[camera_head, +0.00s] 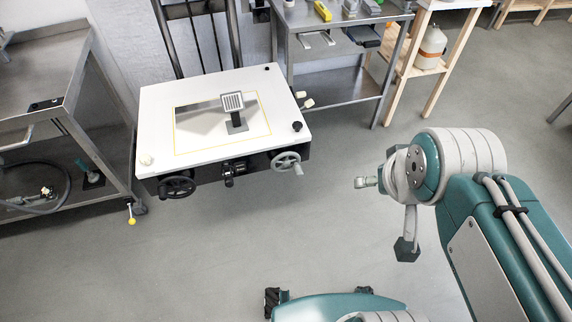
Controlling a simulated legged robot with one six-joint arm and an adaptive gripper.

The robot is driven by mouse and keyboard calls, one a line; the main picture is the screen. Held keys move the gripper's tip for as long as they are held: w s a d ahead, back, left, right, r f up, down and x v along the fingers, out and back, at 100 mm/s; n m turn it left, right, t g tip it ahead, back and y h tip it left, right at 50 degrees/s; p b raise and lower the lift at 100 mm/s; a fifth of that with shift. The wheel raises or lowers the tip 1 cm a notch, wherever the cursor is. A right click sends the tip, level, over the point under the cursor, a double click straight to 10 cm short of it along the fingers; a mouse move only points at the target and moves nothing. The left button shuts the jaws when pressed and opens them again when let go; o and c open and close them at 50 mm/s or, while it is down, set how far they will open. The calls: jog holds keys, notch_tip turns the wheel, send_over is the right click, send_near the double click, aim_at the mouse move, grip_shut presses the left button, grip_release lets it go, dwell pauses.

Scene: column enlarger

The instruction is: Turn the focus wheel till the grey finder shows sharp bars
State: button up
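The grey finder (233,103) stands on a dark foot on the white baseboard. Its tilted square face shows dark and light bars, too small here to judge how sharp they are. A grey handwheel (287,162) with a side knob is on the board's front edge at the right. A black handwheel (177,187) is on the same edge at the left. The picture does not mark which one is the focus wheel. My gripper (368,182) is at the end of my arm, right of the grey wheel and apart from it. Its fingers are too foreshortened to read.
The white baseboard (152,116) has a yellow frame line and a black clamp knob (228,172) between the wheels. A metal cart (62,100) stands left, a steel bench (335,88) behind right. Open floor (235,245) lies in front.

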jog(key=shift+w, duration=0.1)
jog(key=c, duration=0.3)
jog(key=w+a+f+n+t, duration=0.15)
jog(key=w+f, duration=0.35)
jog(key=w, duration=1)
jog(key=w+f+t, duration=0.3)
jog(key=w+f, duration=0.2)
jog(key=w, duration=0.9)
jog(key=n+t+y, duration=0.2)
jog(key=t+y, duration=0.2)
jog(key=t, duration=0.2)
send_over(301, 176)
jog(key=s+d, duration=0.1)
jog(key=d, duration=0.2)
notch_tip(301, 176, down, 33)
jog(key=s+f+t+y, duration=0.1)
jog(key=s+f, duration=0.6)
jog(key=f, duration=0.1)
jog(key=shift+a+x, duration=0.15)
jog(key=shift+x, duration=1.95)
jog(key=shift+a+x, duration=0.2)
jog(key=shift+x, duration=1.85)
jog(key=shift+s+f, duration=0.1)
